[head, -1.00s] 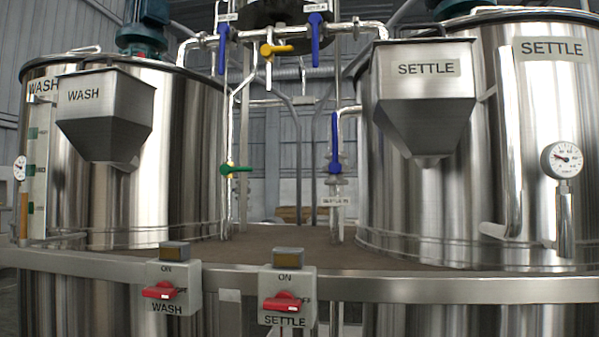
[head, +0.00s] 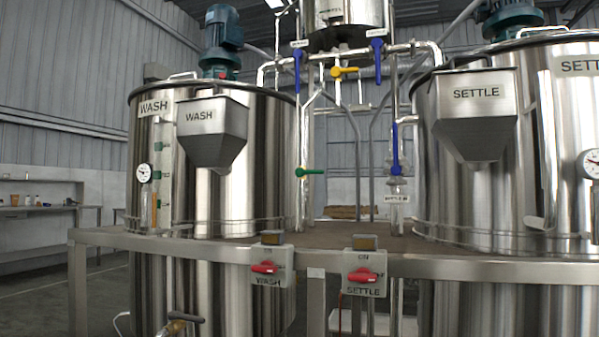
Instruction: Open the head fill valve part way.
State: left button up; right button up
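Several lever valves sit on the pipes between the two tanks, and I cannot tell which is the head fill valve. Two blue levers hang down under the head vessel (head: 345,14), a left one (head: 298,68) and a right one (head: 377,58). A yellow lever (head: 344,71) lies level between them. A green lever (head: 309,172) lies level lower down on the left pipe. Another blue lever (head: 395,148) stands upright on the right pipe, above a small label (head: 397,198). The small labels are too small to read surely. Neither gripper is in view.
The WASH tank (head: 262,150) stands left and the SETTLE tank (head: 440,200) right, each with a hopper. A steel rail (head: 200,245) crosses the front, carrying WASH (head: 268,268) and SETTLE (head: 362,275) switch boxes. Floor is open at left, before a bench (head: 40,209).

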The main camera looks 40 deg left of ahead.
aim_at(300, 172)
jog(key=k, duration=0.15)
jog(key=u, duration=1.35)
